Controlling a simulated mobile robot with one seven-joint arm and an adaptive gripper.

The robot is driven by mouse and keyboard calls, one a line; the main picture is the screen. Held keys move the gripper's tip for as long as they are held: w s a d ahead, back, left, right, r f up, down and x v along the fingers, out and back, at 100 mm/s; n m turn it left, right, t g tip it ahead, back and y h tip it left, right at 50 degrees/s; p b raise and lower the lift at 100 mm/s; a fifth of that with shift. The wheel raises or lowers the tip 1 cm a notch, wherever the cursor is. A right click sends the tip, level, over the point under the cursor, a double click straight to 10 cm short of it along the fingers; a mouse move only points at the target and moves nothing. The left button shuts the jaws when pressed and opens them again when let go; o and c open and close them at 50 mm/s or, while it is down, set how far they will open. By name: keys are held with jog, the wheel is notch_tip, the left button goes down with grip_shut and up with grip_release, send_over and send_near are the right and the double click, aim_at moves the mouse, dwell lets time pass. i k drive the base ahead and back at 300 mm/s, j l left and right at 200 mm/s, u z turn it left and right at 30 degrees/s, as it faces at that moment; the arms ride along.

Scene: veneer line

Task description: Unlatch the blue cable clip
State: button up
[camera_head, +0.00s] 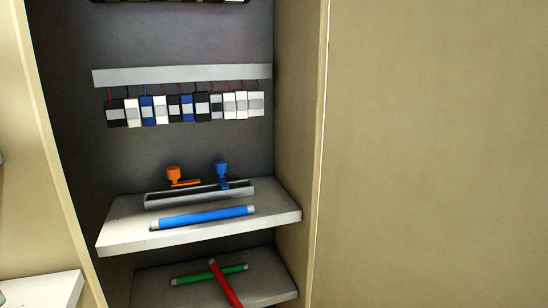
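A small blue clip-like piece (221,170) with a rounded head stands upright at the right part of a grey channel (158,202) on the upper shelf. Its lower blue part reaches down over the channel. Whether it is latched is too small to tell. A similar orange piece (173,173) stands to its left, with a flat orange bar lying to the right from its foot. My gripper is not in view.
A blue tube (202,217) with pale ends lies in front of the channel on the upper shelf (122,232). Red (225,283) and green (195,276) tubes cross on the lower shelf. Several small modules (117,113) hang below a grey rail (180,75). A beige panel (430,150) stands right.

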aim_at(220, 166)
jog(key=i+l+u, duration=0.25)
jog(key=l+u, duration=0.25)
jog(key=i+l+u, duration=0.1)
jog(key=l+u, duration=0.15)
